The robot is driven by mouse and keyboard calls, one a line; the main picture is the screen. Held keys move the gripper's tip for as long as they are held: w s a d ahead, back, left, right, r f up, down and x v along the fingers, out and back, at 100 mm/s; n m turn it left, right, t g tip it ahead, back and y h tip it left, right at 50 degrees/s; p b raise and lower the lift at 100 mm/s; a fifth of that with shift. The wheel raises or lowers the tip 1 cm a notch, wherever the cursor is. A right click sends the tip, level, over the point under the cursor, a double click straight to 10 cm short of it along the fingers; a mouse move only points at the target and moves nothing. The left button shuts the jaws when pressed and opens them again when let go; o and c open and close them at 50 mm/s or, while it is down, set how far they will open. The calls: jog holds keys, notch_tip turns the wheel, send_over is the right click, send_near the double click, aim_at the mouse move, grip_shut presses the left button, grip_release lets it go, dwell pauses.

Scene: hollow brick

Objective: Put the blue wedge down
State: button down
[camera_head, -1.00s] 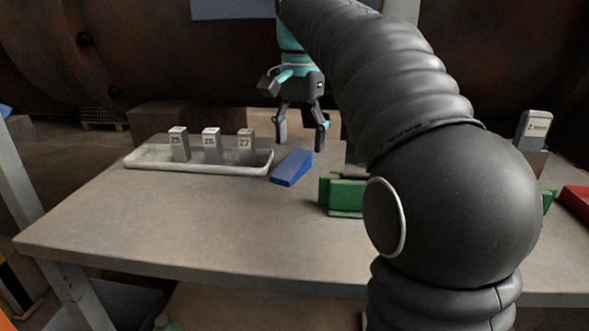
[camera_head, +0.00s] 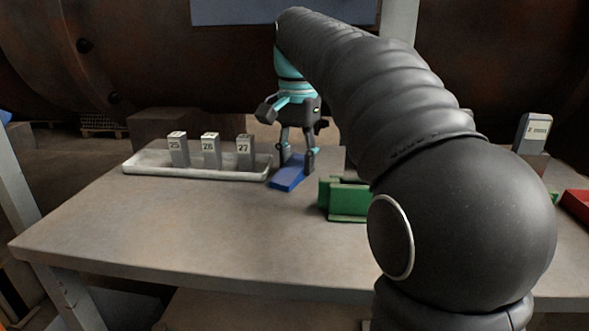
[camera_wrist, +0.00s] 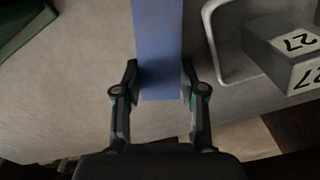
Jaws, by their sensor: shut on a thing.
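The blue wedge (camera_head: 287,179) lies on the table, just right of the white tray's end in the head view. My gripper (camera_head: 297,165) reaches down from above with its fingers on either side of the wedge's far part. In the wrist view the wedge (camera_wrist: 158,45) runs from the top edge down between the two fingertips. My gripper (camera_wrist: 160,80) is shut on its near end there. The wedge looks to be resting on the table top; its underside is hidden.
The white tray (camera_head: 196,175) holds grey blocks marked 25, 26 and 27 (camera_head: 245,152). A green holder (camera_head: 347,200) stands right of the wedge, partly behind my arm. A red thing (camera_head: 577,203) is at the far right. The table's front left (camera_head: 150,230) is clear.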

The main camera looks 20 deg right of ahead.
aim_at(297, 161)
jog(key=shift+r, duration=0.1)
notch_tip(297, 161, up, 7)
jog(key=shift+r+p, duration=0.1)
jog(key=shift+p, duration=1)
notch_tip(297, 161, up, 2)
jog(key=shift+r, duration=0.2)
